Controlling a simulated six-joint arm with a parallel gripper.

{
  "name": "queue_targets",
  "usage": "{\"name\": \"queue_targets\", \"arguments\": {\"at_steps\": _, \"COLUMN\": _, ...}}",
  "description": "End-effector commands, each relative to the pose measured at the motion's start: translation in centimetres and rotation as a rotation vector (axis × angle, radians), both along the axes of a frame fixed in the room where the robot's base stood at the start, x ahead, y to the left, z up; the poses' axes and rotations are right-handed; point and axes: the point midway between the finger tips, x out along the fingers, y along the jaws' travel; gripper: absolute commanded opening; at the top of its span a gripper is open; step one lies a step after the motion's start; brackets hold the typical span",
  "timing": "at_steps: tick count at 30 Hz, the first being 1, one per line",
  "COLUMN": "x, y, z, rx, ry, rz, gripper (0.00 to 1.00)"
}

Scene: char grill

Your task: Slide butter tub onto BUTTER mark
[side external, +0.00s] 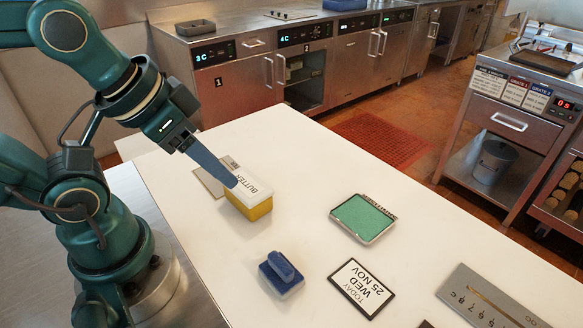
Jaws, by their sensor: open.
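The butter tub (258,208) stands upright on the white table, yellow below with a white lid that reads BUTTER. A flat grey-beige plate (207,184) lies on the table just left of the tub, partly hidden by my fingers. I cannot read any BUTTER mark on it.
A green pad in a tray (363,218) lies right of the tub. A blue-handled block (282,273) and a date card (361,287) lie nearer. A grey slotted plate (488,300) is at the lower right. The table between the tub and the green pad is clear.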

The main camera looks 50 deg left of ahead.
Motion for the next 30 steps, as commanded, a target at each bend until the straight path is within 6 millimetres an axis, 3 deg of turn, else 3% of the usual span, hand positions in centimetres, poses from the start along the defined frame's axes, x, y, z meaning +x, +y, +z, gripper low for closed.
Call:
{"name": "queue_targets", "arguments": {"at_steps": 1, "x": 0.0, "y": 0.0, "z": 0.0, "rx": 0.000, "ry": 0.000, "rz": 0.000, "gripper": 0.50}}
{"name": "queue_targets", "arguments": {"at_steps": 5, "x": -0.1, "y": 0.0, "z": 0.0, "rx": 0.010, "ry": 0.003, "rz": -0.019, "gripper": 0.00}}
{"name": "queue_targets", "arguments": {"at_steps": 11, "x": 0.2, "y": 0.5, "z": 1.3, "rx": 0.136, "ry": 0.028, "rz": -0.205, "gripper": 0.00}}
{"name": "queue_targets", "arguments": {"at_steps": 20, "x": 3.2, "y": 0.3, "z": 3.2, "rx": 0.357, "ry": 0.201, "rz": -0.653, "gripper": 0.00}}
{"name": "queue_targets", "arguments": {"at_steps": 26, "x": 6.2, "y": -1.1, "z": 2.6, "rx": 0.476, "ry": 0.351, "rz": -0.974, "gripper": 0.00}}
{"name": "queue_targets", "arguments": {"at_steps": 30, "x": 8.1, "y": -2.7, "z": 1.1, "rx": 0.535, "ry": 0.453, "rz": -1.171, "gripper": 0.00}}
